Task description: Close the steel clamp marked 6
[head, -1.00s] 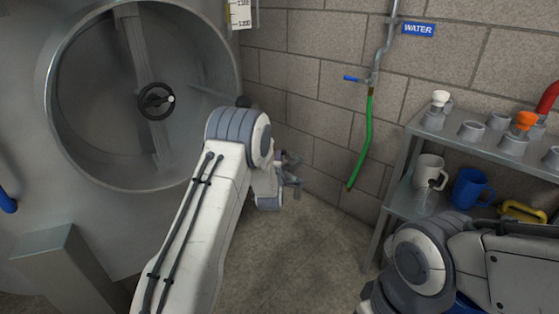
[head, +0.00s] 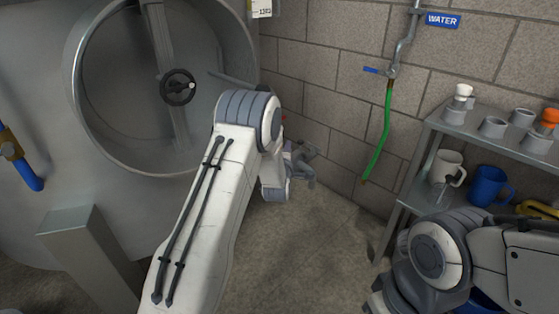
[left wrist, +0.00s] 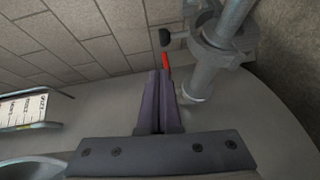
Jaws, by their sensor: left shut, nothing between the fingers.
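My left gripper (head: 303,162) is at the far side of my left arm, partly hidden by it, in front of the block wall. In the left wrist view its two dark fingers (left wrist: 158,76) are together with nothing between them. Just beyond and to the right of the tips is a steel pipe (left wrist: 203,78) with a clamp-like steel collar (left wrist: 222,45) around it, and a black knob (left wrist: 165,37) sticks out to its left. A red rod (left wrist: 167,64) shows near the fingertips. I see no number 6, and cannot tell whether the collar is closed. My right gripper is out of view.
A steel tank with a round open hatch (head: 82,92) and a blue-handled valve (head: 24,168) stands left. A green hose (head: 379,135) hangs on the wall. A shelf with a white mug (head: 447,166) and a blue mug (head: 487,186) is right. Floor between is clear.

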